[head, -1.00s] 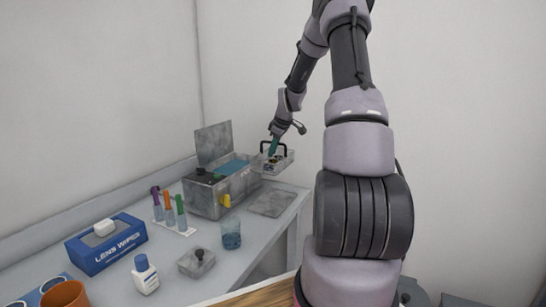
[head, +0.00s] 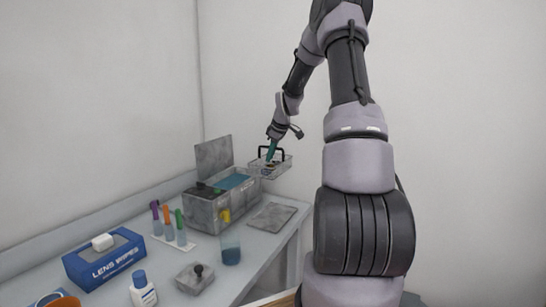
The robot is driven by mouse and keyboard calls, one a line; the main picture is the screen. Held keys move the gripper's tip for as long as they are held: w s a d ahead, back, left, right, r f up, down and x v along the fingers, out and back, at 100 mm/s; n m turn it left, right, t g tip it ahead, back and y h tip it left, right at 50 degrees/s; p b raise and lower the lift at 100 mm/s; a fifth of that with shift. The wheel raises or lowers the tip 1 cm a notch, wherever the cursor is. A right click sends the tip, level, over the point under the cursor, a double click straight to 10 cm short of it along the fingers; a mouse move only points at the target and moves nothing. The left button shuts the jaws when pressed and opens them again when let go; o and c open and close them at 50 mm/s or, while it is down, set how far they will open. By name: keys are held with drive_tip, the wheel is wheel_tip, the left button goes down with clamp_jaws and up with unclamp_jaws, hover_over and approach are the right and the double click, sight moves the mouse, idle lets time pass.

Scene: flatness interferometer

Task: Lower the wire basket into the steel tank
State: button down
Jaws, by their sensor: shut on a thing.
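The wire basket (head: 278,168) hangs level from its dark handle, to the right of the steel tank (head: 205,212) and a little above its rim. Small items seem to lie in the basket, too small to name. My gripper (head: 271,154) is shut on the basket's handle; its fingertips are small in view. The steel tank stands on the bench with its lid (head: 214,156) raised at the back. Blue liquid (head: 232,182) shows in its open top. The basket overlaps the tank's right end in the picture; I cannot tell the exact gap.
A flat grey plate (head: 272,217) lies right of the tank. A beaker (head: 231,249), a knobbed metal block (head: 195,278), several capped tubes (head: 168,223), a white bottle (head: 142,288) and a lens wipes box (head: 104,258) stand in front. A wall rises behind.

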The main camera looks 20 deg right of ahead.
drive_tip(key=w+a+f, duration=0.2)
drive_tip(key=w+a, duration=1)
drive_tip(key=w, duration=0.2)
drive_tip(key=shift+s+a+f, duration=0.1)
drive_tip(key=shift+f, duration=3.3)
drive_tip(key=shift+s+a+f, duration=0.1)
drive_tip(key=shift+f, duration=3.25)
drive_tip(key=shift+d+f, duration=0.1)
drive_tip(key=shift+f, duration=0.45)
drive_tip(key=c, duration=0.8)
unclamp_jaws()
drive_tip(key=shift+r, duration=6)
